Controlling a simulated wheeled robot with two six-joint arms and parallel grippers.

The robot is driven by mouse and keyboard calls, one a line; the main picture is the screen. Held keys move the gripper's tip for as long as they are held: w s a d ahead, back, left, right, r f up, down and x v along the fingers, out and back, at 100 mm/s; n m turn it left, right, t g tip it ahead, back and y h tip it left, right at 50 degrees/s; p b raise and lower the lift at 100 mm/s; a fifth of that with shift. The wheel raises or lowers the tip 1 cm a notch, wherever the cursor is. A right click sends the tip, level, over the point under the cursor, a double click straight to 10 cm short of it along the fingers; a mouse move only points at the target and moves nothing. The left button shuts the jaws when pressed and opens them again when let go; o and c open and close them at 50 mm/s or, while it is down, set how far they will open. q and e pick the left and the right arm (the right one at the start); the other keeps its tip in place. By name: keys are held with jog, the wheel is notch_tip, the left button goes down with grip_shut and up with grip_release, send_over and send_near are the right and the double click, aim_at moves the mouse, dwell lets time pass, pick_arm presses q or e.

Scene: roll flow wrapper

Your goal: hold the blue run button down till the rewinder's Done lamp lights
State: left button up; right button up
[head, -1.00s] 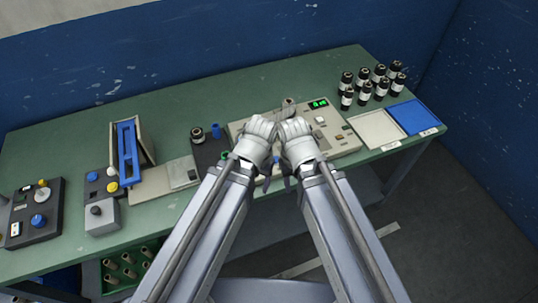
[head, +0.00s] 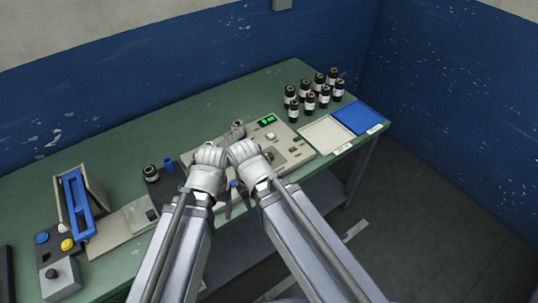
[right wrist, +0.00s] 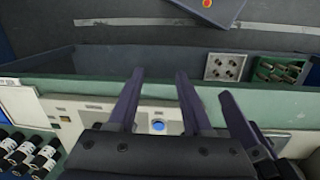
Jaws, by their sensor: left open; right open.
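The rewinder (head: 301,150) is a beige machine on the green table, with a lit green display (head: 267,120). A round blue button (right wrist: 158,126) on its beige panel shows in the right wrist view, beyond my right gripper (right wrist: 160,74). That gripper is open and empty, its two dark fingers on either side of the button in the picture; contact cannot be told. My left gripper (head: 225,204) is close beside the right one at the machine's front, and its jaws are mostly hidden in the head view. I cannot make out the Done lamp.
Several dark bottle-like rolls (head: 308,103) stand behind a white tray (head: 327,133) and a blue tray (head: 358,117) at right. Bare table lies behind the machine.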

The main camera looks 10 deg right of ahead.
grip_shut()
dwell(0.5)
dwell(1.4)
